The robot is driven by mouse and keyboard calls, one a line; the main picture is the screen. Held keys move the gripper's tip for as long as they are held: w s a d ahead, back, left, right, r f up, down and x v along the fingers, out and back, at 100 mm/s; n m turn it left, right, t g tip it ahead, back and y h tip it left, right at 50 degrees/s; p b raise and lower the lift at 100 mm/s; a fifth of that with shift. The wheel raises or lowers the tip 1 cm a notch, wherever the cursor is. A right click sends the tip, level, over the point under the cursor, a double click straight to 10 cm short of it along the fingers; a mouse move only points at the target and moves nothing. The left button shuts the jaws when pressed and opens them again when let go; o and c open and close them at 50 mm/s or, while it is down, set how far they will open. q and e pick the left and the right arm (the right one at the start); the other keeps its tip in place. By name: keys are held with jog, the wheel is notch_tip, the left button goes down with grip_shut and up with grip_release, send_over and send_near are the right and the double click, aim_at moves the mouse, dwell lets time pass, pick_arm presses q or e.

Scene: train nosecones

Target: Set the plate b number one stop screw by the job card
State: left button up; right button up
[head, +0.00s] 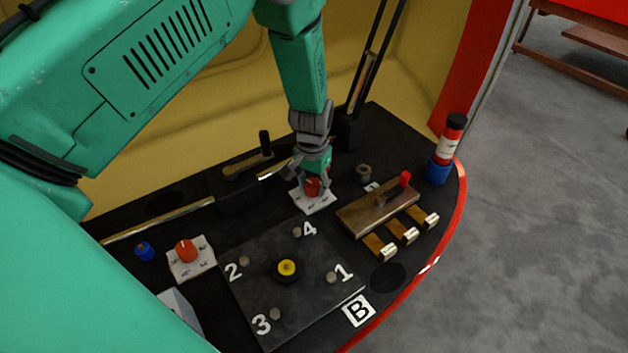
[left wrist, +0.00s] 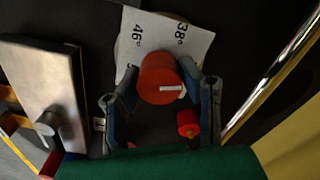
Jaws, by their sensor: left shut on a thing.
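Plate B (head: 255,301) is a dark square plate with screws by the white numbers 1 to 4 and a yellow-topped black knob (head: 287,268) in its middle. The number one stop screw (head: 331,277) is at its right. My left gripper (head: 312,183) is beyond the plate, shut on a red knob on a white dial card (head: 318,206). In the left wrist view my left gripper's fingers (left wrist: 162,98) flank the red knob (left wrist: 158,75), which has a white mark; the dial card (left wrist: 140,35) reads 46° and 38°. My right gripper is out of view. I cannot make out a job card.
A second orange-red knob (head: 187,250) on a white card and a blue knob (head: 145,251) are at left. A brass block with levers (head: 375,211) stands right of the gripper. A red-and-black bottle (head: 449,142) stands in a blue holder at the back right.

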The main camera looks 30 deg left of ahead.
aim_at(313, 183)
pick_arm(q)
jog(key=n, duration=0.1)
jog(key=n+p, duration=0.1)
jog(key=n, duration=0.1)
jog(key=n+p, duration=0.1)
jog(key=shift+s+f+n, duration=0.1)
jog(key=shift+s+n, duration=0.2)
jog(key=shift+n, duration=0.1)
jog(key=n+p, duration=0.1)
jog(key=n, duration=0.2)
jog(key=shift+d+f+n+p, duration=0.1)
jog(key=shift+n+p, duration=0.25)
jog(key=shift+n, duration=0.95)
jog(key=o, duration=1.1)
jog(key=shift+w, duration=0.15)
jog(key=shift+r, duration=0.25)
notch_tip(313, 183, up, 12)
jog(key=shift+f, duration=0.2)
